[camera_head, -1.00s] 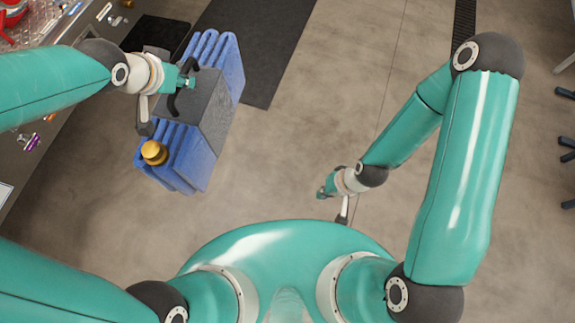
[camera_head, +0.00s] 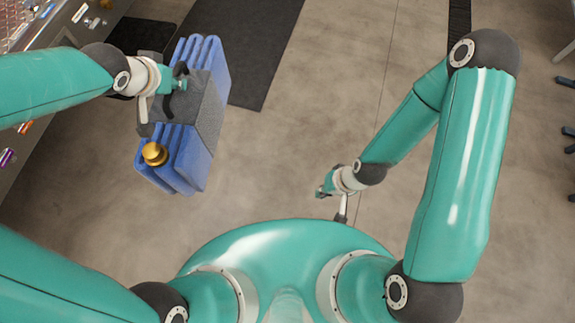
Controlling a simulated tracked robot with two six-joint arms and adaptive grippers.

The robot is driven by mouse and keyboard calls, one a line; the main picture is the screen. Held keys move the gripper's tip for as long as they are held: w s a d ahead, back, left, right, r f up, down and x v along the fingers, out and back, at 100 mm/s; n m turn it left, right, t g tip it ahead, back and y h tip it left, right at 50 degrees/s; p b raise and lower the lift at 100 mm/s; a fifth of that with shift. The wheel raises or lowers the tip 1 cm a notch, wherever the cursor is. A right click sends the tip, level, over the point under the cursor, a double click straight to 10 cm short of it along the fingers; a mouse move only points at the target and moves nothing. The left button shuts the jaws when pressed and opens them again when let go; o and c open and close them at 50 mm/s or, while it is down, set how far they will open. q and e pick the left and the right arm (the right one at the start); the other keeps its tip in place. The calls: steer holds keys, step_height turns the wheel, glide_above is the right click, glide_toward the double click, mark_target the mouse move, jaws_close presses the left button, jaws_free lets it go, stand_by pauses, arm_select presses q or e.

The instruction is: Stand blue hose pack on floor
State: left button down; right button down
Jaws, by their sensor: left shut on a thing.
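The blue hose pack (camera_head: 205,62) is a ribbed blue block with a dark grey band (camera_head: 200,107) around its middle and a gold knob (camera_head: 154,153) at its near end. My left gripper (camera_head: 181,84) is shut on the pack at the grey band, where dark handle-like parts show. The pack hangs in front of my left side, clear of the bench; its underside is hidden, so I cannot tell if it touches the floor. My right gripper (camera_head: 325,191) is low near my front, apart from the pack; its fingers are too small to read.
A grey workbench (camera_head: 35,150) with small coloured parts runs along the left edge. A dark floor mat (camera_head: 262,55) lies behind the pack. The concrete floor (camera_head: 280,150) between the pack and my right arm is bare. Dark blue chair feet (camera_head: 567,131) show at the right edge.

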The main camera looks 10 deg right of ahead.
arm_select(q)
steer(key=w+a+f+n+b, duration=0.1)
steer(key=w+f+b, duration=0.2)
steer(key=f+b, duration=0.7)
steer(key=w+a+f+b, duration=0.1)
steer(key=w+f+b, duration=0.2)
steer(key=f+b, duration=0.8)
steer(key=w+f+n+b, duration=0.1)
steer(key=w+f+b, duration=0.25)
steer(key=f, duration=1.25)
steer(key=a+f+m+h+b, duration=0.1)
steer(key=a+f+m, duration=0.1)
steer(key=a+f, duration=0.6)
steer(key=a+f+m+b, duration=0.1)
steer(key=a+f+m, duration=0.1)
steer(key=a+f, duration=0.65)
steer(key=d+f+b, duration=0.3)
steer(key=f+b, duration=0.9)
steer(key=f, duration=1)
steer(key=shift+s+f, duration=0.2)
steer(key=shift+s, duration=0.15)
steer(key=c, duration=1.5)
jaws_free()
steer(key=shift+s+f, duration=0.15)
steer(key=shift+c, duration=0.2)
steer(key=o, duration=0.4)
